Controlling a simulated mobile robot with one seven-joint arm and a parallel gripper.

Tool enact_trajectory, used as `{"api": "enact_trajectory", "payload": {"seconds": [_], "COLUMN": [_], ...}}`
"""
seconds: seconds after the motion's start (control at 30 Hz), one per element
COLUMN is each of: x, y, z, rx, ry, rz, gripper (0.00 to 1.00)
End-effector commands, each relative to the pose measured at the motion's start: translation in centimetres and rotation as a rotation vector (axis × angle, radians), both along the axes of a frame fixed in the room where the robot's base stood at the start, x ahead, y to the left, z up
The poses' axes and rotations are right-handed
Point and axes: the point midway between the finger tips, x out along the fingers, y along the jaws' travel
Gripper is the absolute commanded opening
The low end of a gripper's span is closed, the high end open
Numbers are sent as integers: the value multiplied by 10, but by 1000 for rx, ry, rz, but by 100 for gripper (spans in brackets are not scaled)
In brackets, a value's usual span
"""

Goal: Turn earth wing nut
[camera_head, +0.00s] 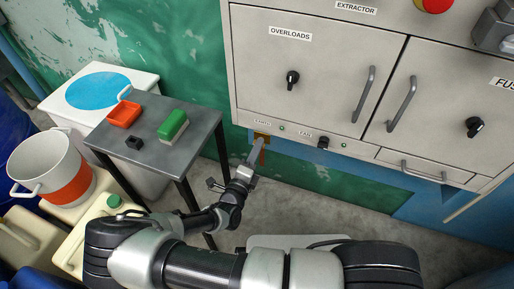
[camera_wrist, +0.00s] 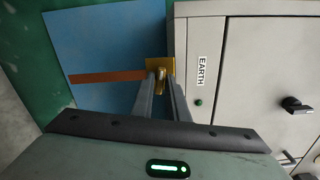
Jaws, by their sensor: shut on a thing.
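The earth wing nut (camera_wrist: 161,72) is a small light metal piece on a brass plate (camera_wrist: 154,63) beside the cabinet's EARTH label (camera_wrist: 201,71). A copper-brown strip (camera_wrist: 105,76) runs left from the plate across a blue panel. My gripper (camera_wrist: 162,80) reaches the plate with its two narrow fingers, one on each side of the wing nut, shut on it. In the head view my gripper (camera_head: 257,152) meets the brass plate (camera_head: 262,136) under the cabinet's lower left corner. The fingers hide much of the nut, so its exact angle is hard to tell.
A grey cabinet (camera_head: 320,60) with doors, knobs and handles fills the upper right. Containers crowd the lower left. Floor below the cabinet is clear.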

Motion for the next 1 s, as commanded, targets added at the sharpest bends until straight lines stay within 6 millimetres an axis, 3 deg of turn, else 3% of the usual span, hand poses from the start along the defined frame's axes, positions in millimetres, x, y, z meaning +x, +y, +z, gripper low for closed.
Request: {"api": "enact_trajectory", "payload": {"seconds": [1.0], "x": [0], "y": [1], "z": [1], "rx": [703], "ry": [-255], "rz": [0], "gripper": [0]}}
